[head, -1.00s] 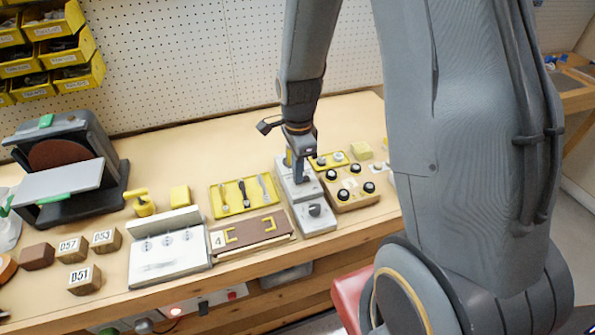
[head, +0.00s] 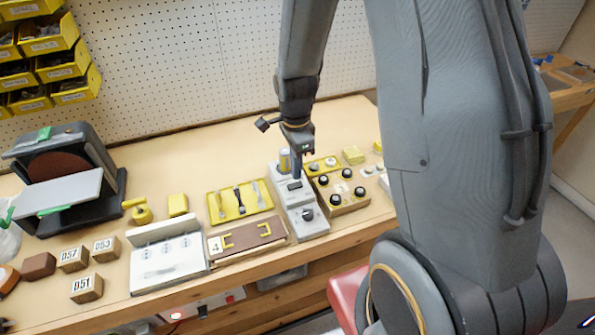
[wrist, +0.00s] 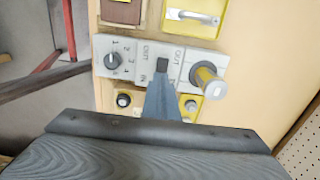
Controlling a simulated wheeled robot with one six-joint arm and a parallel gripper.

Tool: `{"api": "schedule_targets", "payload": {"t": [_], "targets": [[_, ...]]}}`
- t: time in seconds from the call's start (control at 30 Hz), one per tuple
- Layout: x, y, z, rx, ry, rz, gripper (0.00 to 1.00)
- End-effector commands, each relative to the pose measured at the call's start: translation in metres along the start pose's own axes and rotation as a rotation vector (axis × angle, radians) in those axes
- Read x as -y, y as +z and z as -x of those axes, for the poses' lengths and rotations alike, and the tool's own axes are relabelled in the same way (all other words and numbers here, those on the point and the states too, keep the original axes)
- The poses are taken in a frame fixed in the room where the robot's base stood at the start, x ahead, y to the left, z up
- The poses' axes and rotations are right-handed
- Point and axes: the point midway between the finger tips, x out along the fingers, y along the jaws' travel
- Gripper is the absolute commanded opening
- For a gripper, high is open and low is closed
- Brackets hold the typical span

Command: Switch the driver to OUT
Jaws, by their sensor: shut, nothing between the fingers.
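The driver is a pale grey unit (head: 312,228) on the bench, with a round dial (head: 307,214) at its front. The dial also shows in the wrist view (wrist: 113,61). A yellow cylinder (wrist: 207,77) stands on its other end. Between them is a dark switch piece (wrist: 162,68); small OUT lettering is beside its upper side and IN appears lower down. My gripper (head: 297,168) is shut and empty, pointing down over the unit beside the yellow cylinder. In the wrist view its fingers (wrist: 160,97) cover the area just below the dark piece. I cannot tell whether they touch.
A wooden box with black knobs (head: 343,190) is close on the right. A yellow tray of tools (head: 240,212) and a brown panel marked 4 (head: 250,238) are on the left. A pegboard wall (head: 190,60) rises behind.

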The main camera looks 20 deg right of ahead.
Motion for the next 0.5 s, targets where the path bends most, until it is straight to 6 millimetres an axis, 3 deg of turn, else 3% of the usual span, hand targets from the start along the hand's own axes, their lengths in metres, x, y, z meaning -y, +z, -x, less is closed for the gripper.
{"api": "schedule_targets", "payload": {"t": [0.03, 0.5], "targets": [[-0.001, -0.001, 0.012, 0.000, -0.001, -0.001, 0.00], [0.001, -0.001, 0.083, 0.000, -0.005, -0.003, 0.00]]}}
